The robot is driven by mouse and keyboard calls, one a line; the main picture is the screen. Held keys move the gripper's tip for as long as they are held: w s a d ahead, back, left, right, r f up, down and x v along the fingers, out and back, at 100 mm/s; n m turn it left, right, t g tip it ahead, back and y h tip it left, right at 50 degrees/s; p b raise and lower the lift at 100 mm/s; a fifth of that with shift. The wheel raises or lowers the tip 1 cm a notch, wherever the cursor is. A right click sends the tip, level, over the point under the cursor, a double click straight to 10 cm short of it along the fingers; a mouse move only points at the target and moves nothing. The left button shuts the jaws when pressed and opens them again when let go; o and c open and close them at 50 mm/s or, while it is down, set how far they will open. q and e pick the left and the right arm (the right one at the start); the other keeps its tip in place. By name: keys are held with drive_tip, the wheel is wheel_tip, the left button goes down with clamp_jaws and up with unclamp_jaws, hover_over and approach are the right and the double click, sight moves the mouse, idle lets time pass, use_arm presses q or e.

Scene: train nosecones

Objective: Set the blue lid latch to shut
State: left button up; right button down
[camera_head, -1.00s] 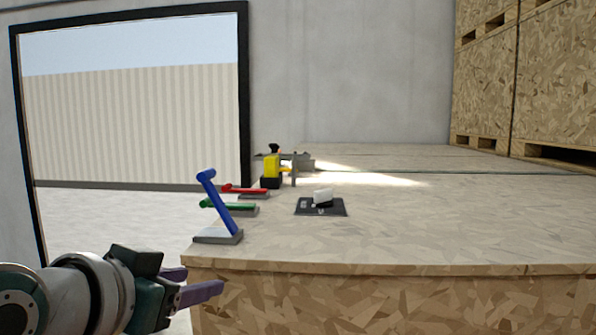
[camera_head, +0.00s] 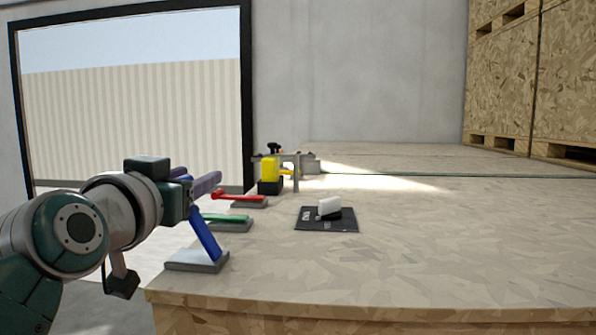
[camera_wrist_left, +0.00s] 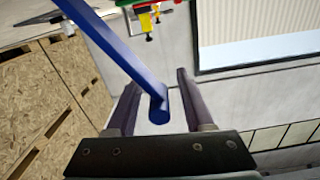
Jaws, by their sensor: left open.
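The blue lid latch (camera_head: 206,238) is a blue lever on a grey base at the table's front left corner. It stands raised, tilted up and to the left, its top hidden behind my left gripper (camera_head: 198,180) in the head view. In the left wrist view, the blue lever (camera_wrist_left: 118,52) comes in from the upper left, and its round end appears between the two purple fingers of my open left gripper (camera_wrist_left: 155,92). No contact with the fingers is clear. My right gripper is not in view.
A green lever (camera_head: 226,219) and a red lever (camera_head: 240,198) lie low just behind the blue one. A white switch (camera_head: 329,207) sits on a black plate (camera_head: 325,223) to their right. A yellow device (camera_head: 268,171) stands farther back. The table's right side (camera_head: 460,240) is clear.

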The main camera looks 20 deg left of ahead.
use_arm(q)
drive_tip(key=shift+w, duration=0.35)
drive_tip(key=shift+c, duration=0.3)
drive_tip(key=shift+s, duration=0.1)
clamp_jaws()
drive_tip(key=shift+f, duration=0.1)
idle(0.8)
